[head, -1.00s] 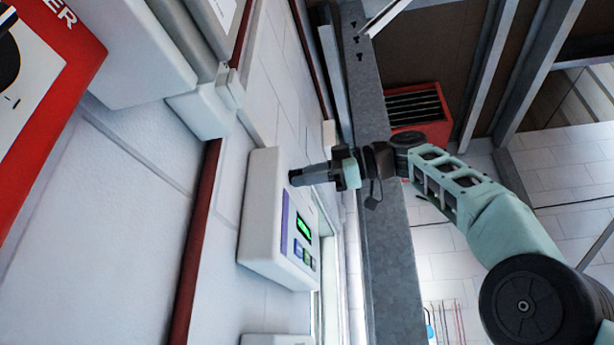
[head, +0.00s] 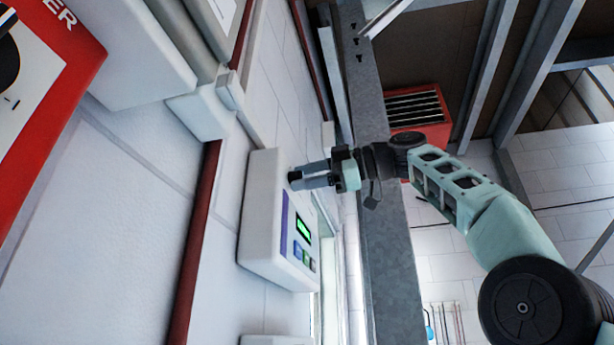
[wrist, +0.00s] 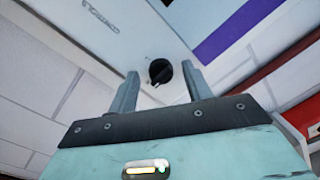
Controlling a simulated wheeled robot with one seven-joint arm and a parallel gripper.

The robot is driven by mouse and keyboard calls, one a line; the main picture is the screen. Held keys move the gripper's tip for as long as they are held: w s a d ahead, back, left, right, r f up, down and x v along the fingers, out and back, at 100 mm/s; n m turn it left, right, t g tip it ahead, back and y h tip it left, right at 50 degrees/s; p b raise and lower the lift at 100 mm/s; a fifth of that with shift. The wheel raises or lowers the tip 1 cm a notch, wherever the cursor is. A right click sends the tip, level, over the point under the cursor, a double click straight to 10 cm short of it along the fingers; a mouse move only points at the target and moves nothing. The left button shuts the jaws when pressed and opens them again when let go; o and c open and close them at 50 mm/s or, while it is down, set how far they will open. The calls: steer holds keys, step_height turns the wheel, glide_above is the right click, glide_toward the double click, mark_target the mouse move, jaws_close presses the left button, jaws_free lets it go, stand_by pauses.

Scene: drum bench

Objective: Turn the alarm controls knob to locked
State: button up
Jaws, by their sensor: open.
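The alarm control panel (head: 262,215) is a white box on the wall with a purple stripe, a lit green display and small buttons. Its black round knob (wrist: 160,72) shows in the wrist view, between and just beyond my fingertips. A light mark is on the knob's lower edge. My gripper (wrist: 162,78) is open, with one finger on each side of the knob in the picture. I cannot tell whether the fingers touch it.
A red-framed panel (head: 60,100) is at the far left. White boxes (head: 150,60) and a dark red pipe (head: 195,250) are on the wall. A grey steel beam (head: 395,270) runs close behind my gripper.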

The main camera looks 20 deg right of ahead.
steer(key=v, duration=1.7)
steer(key=shift+s, duration=0.2)
steer(key=shift+d, duration=0.15)
